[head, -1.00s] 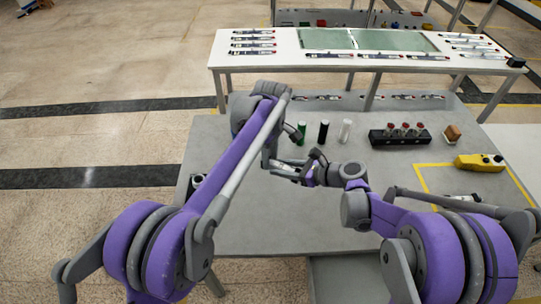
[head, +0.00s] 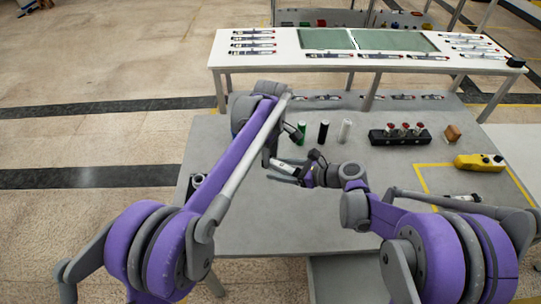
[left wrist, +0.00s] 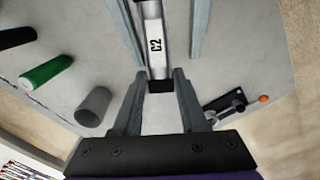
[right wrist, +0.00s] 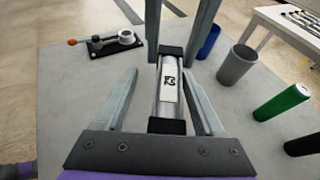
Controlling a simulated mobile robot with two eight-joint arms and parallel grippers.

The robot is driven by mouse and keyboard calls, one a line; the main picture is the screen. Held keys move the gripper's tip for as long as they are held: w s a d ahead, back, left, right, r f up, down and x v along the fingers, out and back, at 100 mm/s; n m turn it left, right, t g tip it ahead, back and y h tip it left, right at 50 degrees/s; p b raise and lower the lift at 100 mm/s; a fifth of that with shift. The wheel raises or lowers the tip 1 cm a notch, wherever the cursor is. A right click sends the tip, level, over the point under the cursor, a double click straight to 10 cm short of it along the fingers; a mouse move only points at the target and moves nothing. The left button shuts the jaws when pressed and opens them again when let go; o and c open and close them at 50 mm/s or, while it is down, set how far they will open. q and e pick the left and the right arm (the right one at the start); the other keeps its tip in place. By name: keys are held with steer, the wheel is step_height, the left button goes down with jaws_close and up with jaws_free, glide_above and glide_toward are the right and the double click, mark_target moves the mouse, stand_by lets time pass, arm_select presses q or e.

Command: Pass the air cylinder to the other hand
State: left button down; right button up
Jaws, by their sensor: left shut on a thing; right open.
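The air cylinder is a silver tube with black end caps and a white "C2" label. It shows between the grippers in the head view (head: 287,168), in the left wrist view (left wrist: 154,38) and in the right wrist view (right wrist: 169,88). The cylinder is held above the grey table (head: 260,225).
A green cylinder (head: 301,132), a black one (head: 323,131) and a pale one (head: 345,131) stand behind the grippers. A black block with red-topped parts (head: 400,136), a brown block (head: 452,133) and a yellow control box (head: 480,162) are at right.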

steer(key=v, duration=1.1)
steer(key=s+d+f+n+h, duration=0.2)
steer(key=s+n+h, duration=0.4)
steer(key=s+n, duration=0.4)
steer(key=s+d+f+n+g+h, duration=0.1)
steer(key=s+n+h, duration=0.4)
steer(key=s+n, duration=0.5)
steer(key=shift+s+d+f+n+h, duration=0.4)
steer(key=shift+d+f+n, duration=0.3)
steer(key=shift+n, duration=1.3)
